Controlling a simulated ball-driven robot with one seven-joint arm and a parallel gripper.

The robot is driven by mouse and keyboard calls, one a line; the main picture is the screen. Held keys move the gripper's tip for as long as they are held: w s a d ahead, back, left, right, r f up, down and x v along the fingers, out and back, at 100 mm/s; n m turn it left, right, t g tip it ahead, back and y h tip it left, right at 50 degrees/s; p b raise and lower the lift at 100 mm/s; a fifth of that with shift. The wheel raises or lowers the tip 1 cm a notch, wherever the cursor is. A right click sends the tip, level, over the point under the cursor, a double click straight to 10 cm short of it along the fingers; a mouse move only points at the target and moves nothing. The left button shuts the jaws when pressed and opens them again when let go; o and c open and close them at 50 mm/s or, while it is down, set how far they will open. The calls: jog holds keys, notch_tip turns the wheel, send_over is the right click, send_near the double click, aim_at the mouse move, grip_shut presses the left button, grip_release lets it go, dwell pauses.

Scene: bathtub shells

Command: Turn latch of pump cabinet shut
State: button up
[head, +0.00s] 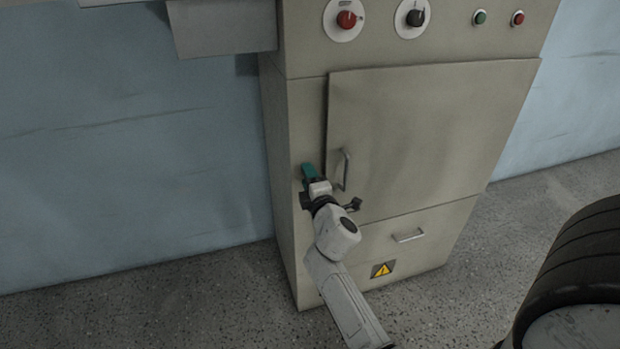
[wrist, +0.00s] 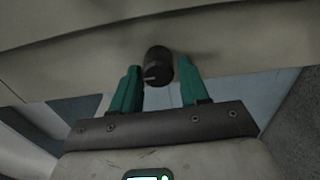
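The pump cabinet (head: 300,120) is a tall beige box against the blue wall in the head view. Its door (head: 430,130) looks shut or nearly so, with a bar handle (head: 345,170) at its left edge. The latch (wrist: 158,64) is a dark round knob with a light mark, seen in the wrist view on a beige face. My gripper (wrist: 159,72) has its green fingers apart, one either side of the latch, with narrow gaps visible. In the head view my gripper (head: 309,172) is at the cabinet's left front edge, left of the handle, and hides the latch.
A red knob (head: 346,19) and a black knob (head: 415,18) sit above the door, with green and red buttons to their right. A lower drawer handle (head: 408,236) and warning sign (head: 382,269) are below. A black ribbed object (head: 575,260) stands at the right.

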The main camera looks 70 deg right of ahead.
jog(key=shift+o, duration=1.1)
jog(key=shift+s+d, duration=0.1)
jog(key=shift+s, duration=0.1)
jog(key=b+v, duration=0.2)
jog(key=v, duration=0.8)
jog(key=shift+a, duration=0.35)
jog(key=shift+s, duration=0.1)
